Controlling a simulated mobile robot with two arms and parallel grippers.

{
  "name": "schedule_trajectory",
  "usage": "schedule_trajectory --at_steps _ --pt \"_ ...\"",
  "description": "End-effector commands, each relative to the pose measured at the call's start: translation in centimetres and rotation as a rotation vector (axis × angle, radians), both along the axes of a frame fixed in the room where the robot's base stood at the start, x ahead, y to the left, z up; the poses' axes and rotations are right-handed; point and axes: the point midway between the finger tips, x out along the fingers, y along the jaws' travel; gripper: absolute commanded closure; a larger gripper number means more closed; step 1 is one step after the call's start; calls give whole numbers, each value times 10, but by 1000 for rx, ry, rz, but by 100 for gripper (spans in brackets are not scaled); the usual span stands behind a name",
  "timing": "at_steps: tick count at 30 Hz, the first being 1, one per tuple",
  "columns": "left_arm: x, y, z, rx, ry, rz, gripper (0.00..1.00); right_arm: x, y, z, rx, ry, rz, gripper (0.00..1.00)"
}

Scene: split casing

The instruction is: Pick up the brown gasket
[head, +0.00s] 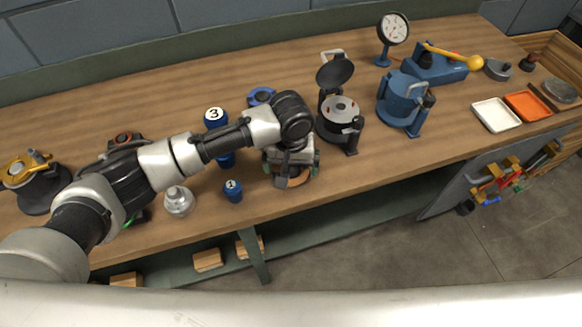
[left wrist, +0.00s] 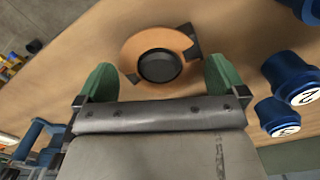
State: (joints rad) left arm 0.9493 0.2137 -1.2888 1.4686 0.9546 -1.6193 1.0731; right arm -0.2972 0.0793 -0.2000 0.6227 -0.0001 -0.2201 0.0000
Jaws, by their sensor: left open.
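The brown gasket (left wrist: 138,45) lies flat near the front edge of the bench as an orange-brown ring around a dark round piece (left wrist: 159,66). Dark tabs show at its rim. In the head view a sliver of the gasket (head: 299,181) shows below my left gripper (head: 291,176), which hides the rest. In the left wrist view my left gripper (left wrist: 158,68) is open, with one green finger on either side of the gasket. The fingers appear to hold nothing. I cannot tell how high they are above the bench. My right gripper is not in view.
Blue numbered plugs (head: 233,190) and a silver knobbed piece (head: 179,201) stand left of the gripper. A round casing with an open lid (head: 340,112) and a blue housing (head: 401,101) stand right. White (head: 496,115) and orange (head: 528,105) trays lie farther right.

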Motion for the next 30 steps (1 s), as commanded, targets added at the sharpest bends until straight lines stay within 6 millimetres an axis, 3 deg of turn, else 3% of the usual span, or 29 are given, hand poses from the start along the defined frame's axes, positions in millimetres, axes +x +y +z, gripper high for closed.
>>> schedule_trajectory --at_steps 15,24,30 --pt "0 0 -1 0 1 -1 0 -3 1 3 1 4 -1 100" --pt "0 0 -2 0 1 -1 44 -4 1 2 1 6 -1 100" --pt "0 0 -2 0 0 -1 46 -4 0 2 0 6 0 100"
